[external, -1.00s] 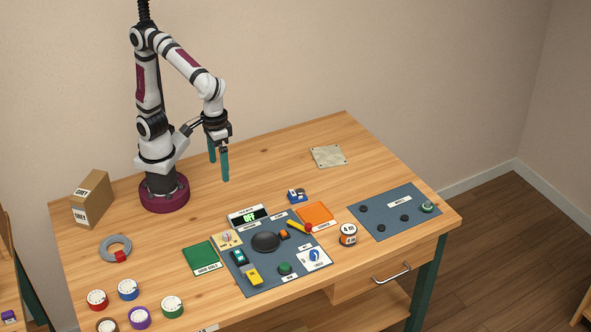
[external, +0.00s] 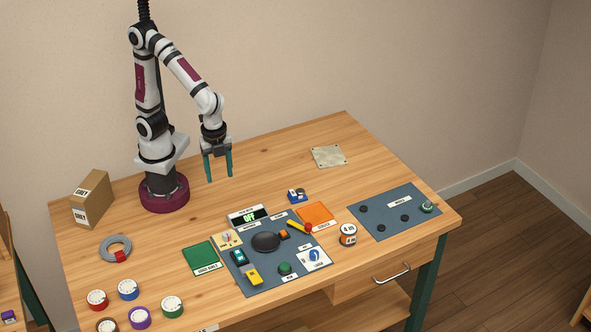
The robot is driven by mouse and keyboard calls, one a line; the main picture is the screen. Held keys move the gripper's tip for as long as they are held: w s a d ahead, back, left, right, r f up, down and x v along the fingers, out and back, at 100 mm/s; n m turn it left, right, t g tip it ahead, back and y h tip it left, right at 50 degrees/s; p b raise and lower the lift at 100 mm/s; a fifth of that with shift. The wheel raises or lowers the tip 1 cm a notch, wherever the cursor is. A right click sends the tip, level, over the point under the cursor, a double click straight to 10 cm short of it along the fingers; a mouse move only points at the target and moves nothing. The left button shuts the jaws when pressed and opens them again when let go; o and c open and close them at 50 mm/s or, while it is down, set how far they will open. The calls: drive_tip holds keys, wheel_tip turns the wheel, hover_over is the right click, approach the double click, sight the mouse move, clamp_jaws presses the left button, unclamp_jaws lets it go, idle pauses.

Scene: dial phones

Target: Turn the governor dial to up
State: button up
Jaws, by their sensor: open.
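My gripper (external: 219,178) points down over the back left of the table, its two green fingers apart with nothing between them. It is behind and above the blue-grey panel (external: 262,279) and touches nothing. The panel carries a display reading OFF (external: 248,216), a large black round part (external: 265,241), a green knob (external: 285,268) and a white plate with a blue pointer-like part (external: 313,256). A small cream plate with a dial-like part (external: 227,238) is at the panel's left corner. The labels are too small to read, so I cannot tell which part is the governor dial.
A second panel with several dark knobs (external: 404,217) lies at the right. Tape rolls, such as a blue one (external: 129,289), stand front left. A green pad (external: 201,256), orange pad (external: 315,214) and labelled roll (external: 348,235) flank the main panel. The table's back middle is clear.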

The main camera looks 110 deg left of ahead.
drive_tip(key=m, duration=0.1)
approach(226, 234)
wheel_tip(226, 234, down, 9)
drive_tip(key=shift+a+r, duration=0.1)
drive_tip(key=shift+a, duration=0.05)
clamp_jaws()
